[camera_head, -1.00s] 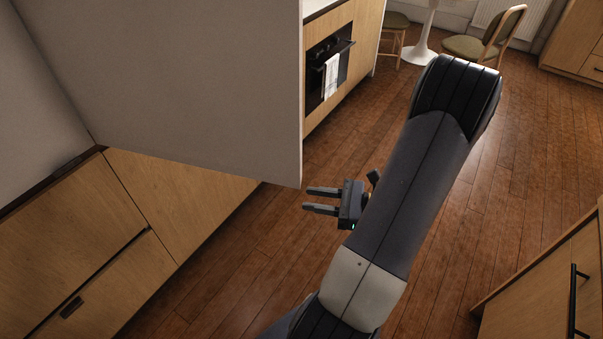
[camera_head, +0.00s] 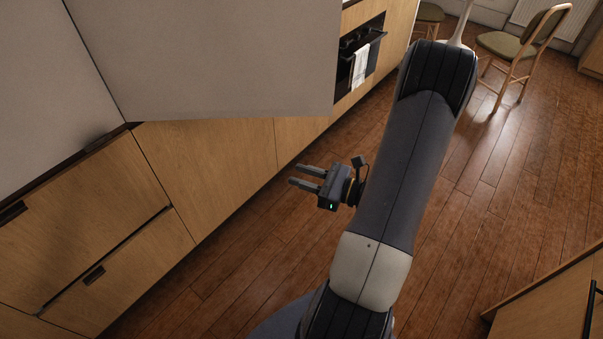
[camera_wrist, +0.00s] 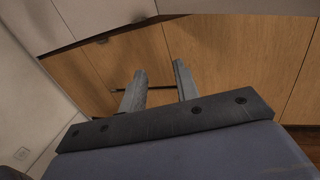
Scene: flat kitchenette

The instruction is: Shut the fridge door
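The fridge door (camera_head: 215,60) is a large plain grey panel across the upper left of the head view. It stands open, swung out over the wooden fronts, with its free lower corner near the oven. Another grey panel (camera_head: 50,100) meets it at a dark hinge area on the left. My gripper (camera_head: 296,175) is open and empty, below the door's free corner in the picture and apart from it. Its fingers point left. In the wrist view the two fingers (camera_wrist: 160,78) are spread before wooden fronts. Pale panels show along the top there; I cannot tell which is the door.
Wooden drawers (camera_head: 95,240) run below the grey panels. An oven (camera_head: 372,45) with a white towel (camera_head: 360,68) is beyond the door. A chair (camera_head: 520,50) stands at the back right, and a wooden cabinet (camera_head: 545,305) at lower right. The wooden floor (camera_head: 500,190) between is clear.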

